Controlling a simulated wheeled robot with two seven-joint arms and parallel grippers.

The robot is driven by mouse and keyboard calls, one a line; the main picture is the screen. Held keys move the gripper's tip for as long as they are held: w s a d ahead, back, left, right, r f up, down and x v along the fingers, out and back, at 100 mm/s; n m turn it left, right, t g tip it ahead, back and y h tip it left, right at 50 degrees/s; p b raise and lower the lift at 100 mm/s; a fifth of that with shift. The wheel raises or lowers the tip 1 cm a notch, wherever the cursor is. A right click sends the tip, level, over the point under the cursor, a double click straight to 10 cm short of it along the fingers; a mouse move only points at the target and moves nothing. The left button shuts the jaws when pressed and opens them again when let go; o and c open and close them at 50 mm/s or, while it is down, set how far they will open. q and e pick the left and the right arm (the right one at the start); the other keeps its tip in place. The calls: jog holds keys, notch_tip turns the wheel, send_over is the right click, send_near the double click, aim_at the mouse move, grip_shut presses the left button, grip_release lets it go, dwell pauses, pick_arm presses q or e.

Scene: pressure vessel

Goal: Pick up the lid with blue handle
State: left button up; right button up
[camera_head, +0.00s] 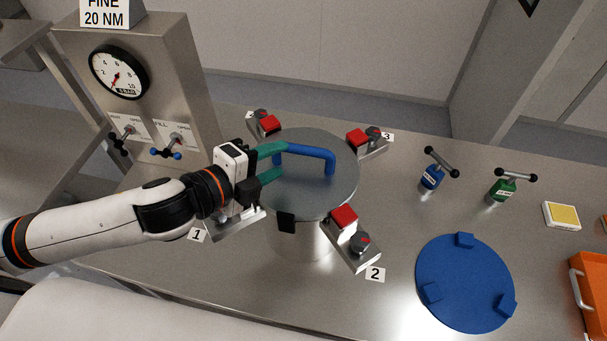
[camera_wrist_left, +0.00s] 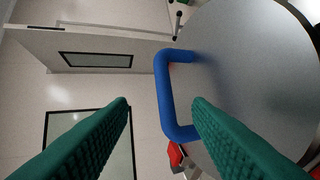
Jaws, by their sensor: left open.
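The lid (camera_head: 315,197) is a grey round disc lying on top of a metal vessel (camera_head: 300,240) at the centre of the table. Its blue handle (camera_head: 312,152) is a raised bar across the lid's far part. My left gripper (camera_head: 281,161) is open, with its green fingers by the left end of the handle. In the left wrist view the handle (camera_wrist_left: 164,95) shows beyond and between the two spread fingertips (camera_wrist_left: 162,101), and the lid (camera_wrist_left: 240,60) fills the right side. Contact with the handle cannot be told. My right gripper is not in view.
Clamps with red blocks (camera_head: 344,217) stand around the vessel. A gauge panel (camera_head: 140,90) with valves stands behind at left. To the right are a blue tool (camera_head: 432,178), a green tool (camera_head: 503,190), a blue round mat (camera_head: 465,285) with raised blocks, and an orange bin (camera_head: 592,290).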

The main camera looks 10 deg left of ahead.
aim_at(299, 151)
pick_arm(q)
jog(key=b+x, duration=0.2)
jog(key=x, duration=0.1)
jog(key=shift+w+d+f, duration=0.1)
jog(key=shift+w+f, duration=0.05)
jog(key=shift+w+d+f+p, duration=0.1)
jog(key=shift+w+d+p, duration=0.2)
jog(key=shift+w, duration=0.15)
jog(key=p+x, duration=0.1)
jog(key=x, duration=0.2)
jog(key=shift+w+f, duration=0.2)
jog(key=shift+w, duration=0.05)
jog(key=shift+w+d+f, duration=0.2)
jog(key=shift+w+f, duration=0.05)
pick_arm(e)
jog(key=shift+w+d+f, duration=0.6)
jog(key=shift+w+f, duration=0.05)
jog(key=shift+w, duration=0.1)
pick_arm(q)
jog(key=shift+c, duration=0.4)
grip_shut()
jog(key=shift+a, duration=0.1)
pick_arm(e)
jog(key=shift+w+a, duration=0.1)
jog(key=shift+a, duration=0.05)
